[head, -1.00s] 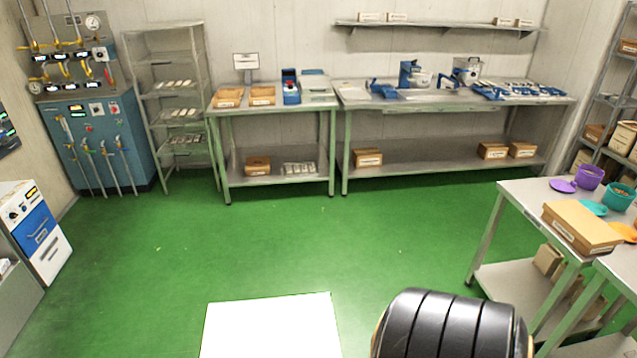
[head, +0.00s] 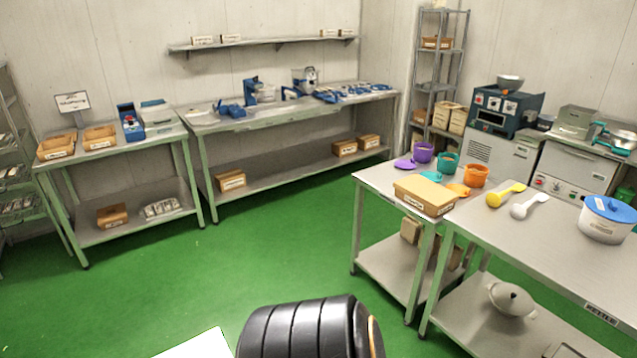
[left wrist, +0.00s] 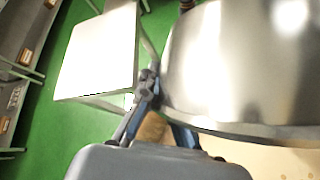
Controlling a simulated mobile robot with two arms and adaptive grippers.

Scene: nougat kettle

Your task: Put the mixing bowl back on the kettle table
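A large shiny metal mixing bowl (left wrist: 235,65) fills the right of the left wrist view. My left gripper (left wrist: 150,95) is at its rim and looks shut on it; part of the grip is hidden behind the bowl. Neither gripper nor this bowl shows in the head view. The kettle table (head: 480,245) is the steel table at the right of the head view, with a label on its front edge. My right gripper is not in view.
A neighbouring steel table (head: 375,177) carries a cardboard box (head: 425,195) and coloured cups. A lidded pot (head: 510,299) sits on the kettle table's lower shelf. Green floor (head: 220,265) is open ahead. The kettle table's front left top is clear.

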